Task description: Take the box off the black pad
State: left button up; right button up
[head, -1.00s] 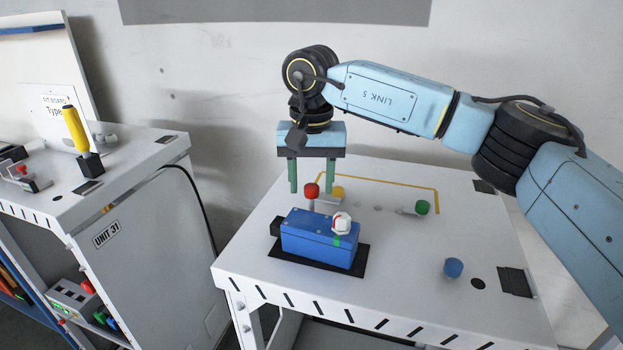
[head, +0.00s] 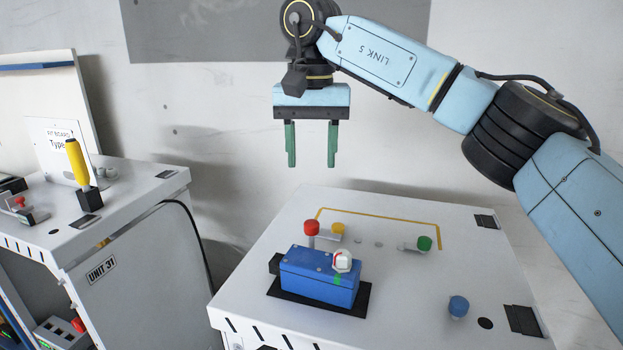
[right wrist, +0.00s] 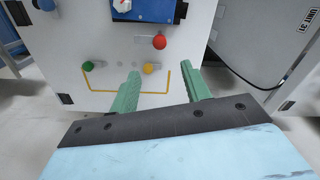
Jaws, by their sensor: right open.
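The blue box (head: 318,276) sits on the black pad (head: 350,309) on the white table; the pad's rim shows around its base. A white knob with a red mark (head: 342,261) and a green patch are on the box. In the right wrist view, part of the box (right wrist: 150,10) shows at the top edge, the rest cut off. My right gripper (head: 311,164) is open and empty, fingers pointing down, well above and behind the box. Its green fingers also show in the right wrist view (right wrist: 163,83), apart from everything. My left gripper is not in view.
Behind the box stand a red knob (head: 311,228), a yellow knob (head: 338,229) and a green knob (head: 424,243) by a yellow line. A blue knob (head: 458,307) is at the right. A second cabinet (head: 130,260) with a yellow-handled tool (head: 76,163) stands left.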

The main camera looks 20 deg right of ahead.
aim_at(309, 273)
jog(key=k, duration=1.5)
